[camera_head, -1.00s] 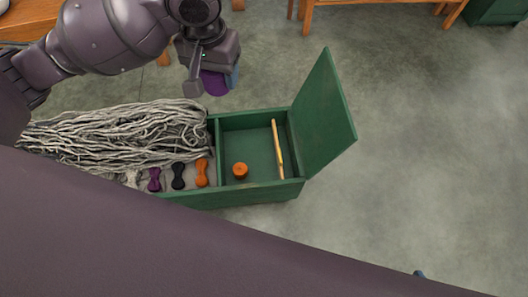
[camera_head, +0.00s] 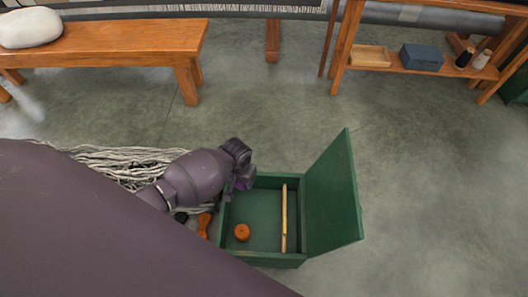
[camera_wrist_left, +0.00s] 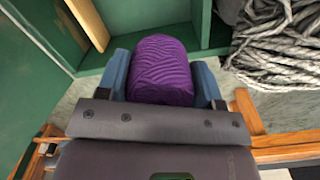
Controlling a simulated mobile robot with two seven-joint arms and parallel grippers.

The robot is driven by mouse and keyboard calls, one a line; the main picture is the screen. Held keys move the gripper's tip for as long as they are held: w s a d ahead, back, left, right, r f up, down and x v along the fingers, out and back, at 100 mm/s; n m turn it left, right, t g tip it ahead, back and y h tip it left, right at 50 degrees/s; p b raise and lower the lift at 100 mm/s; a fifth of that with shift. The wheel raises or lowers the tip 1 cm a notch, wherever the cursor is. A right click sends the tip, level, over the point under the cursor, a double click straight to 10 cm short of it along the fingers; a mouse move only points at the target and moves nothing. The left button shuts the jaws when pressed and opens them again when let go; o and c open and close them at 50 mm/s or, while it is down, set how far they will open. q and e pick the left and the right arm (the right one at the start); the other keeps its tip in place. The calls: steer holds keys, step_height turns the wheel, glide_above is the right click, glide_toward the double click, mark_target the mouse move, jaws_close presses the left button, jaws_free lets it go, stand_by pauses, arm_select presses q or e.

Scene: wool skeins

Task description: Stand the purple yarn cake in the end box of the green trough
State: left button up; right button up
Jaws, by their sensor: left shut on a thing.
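The purple yarn cake (camera_wrist_left: 162,68) is held between the two blue fingers of my left gripper (camera_wrist_left: 162,75) in the left wrist view. In the head view my left gripper (camera_head: 243,184) is at the back left corner of the end box, and only a sliver of purple shows there. The green trough (camera_head: 262,258) has its end box at the right, with the lid (camera_head: 333,200) standing open. In the wrist view the cake overlaps the trough's rim; its height above the rim is unclear. My right gripper is out of view.
In the end box lie a small orange cylinder (camera_head: 242,232) and a wooden stick (camera_head: 284,218). A wooden bench (camera_head: 120,40) stands behind. Floor right of the lid is clear.

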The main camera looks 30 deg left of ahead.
arm_select(q)
steer(key=b, duration=0.2)
glide_above(245, 205)
steer(key=f, duration=0.5)
steer(key=shift+s, duration=0.4)
step_height(245, 205, down, 10)
steer(key=b, duration=0.5)
steer(key=shift+d+f, duration=0.1)
steer(key=shift+w+f+b, duration=0.3)
steer(key=shift+f+b, duration=0.05)
steer(key=shift+f, duration=0.35)
step_height(245, 205, down, 4)
steer(key=shift+s+r+b, duration=0.15)
steer(key=shift+r+b, duration=0.1)
steer(key=shift+b, duration=0.7)
steer(key=shift+f, duration=0.25)
steer(key=shift+w+r, duration=0.15)
steer(key=shift+w, duration=0.1)
steer(key=shift+f, duration=0.25)
steer(key=o, duration=0.9)
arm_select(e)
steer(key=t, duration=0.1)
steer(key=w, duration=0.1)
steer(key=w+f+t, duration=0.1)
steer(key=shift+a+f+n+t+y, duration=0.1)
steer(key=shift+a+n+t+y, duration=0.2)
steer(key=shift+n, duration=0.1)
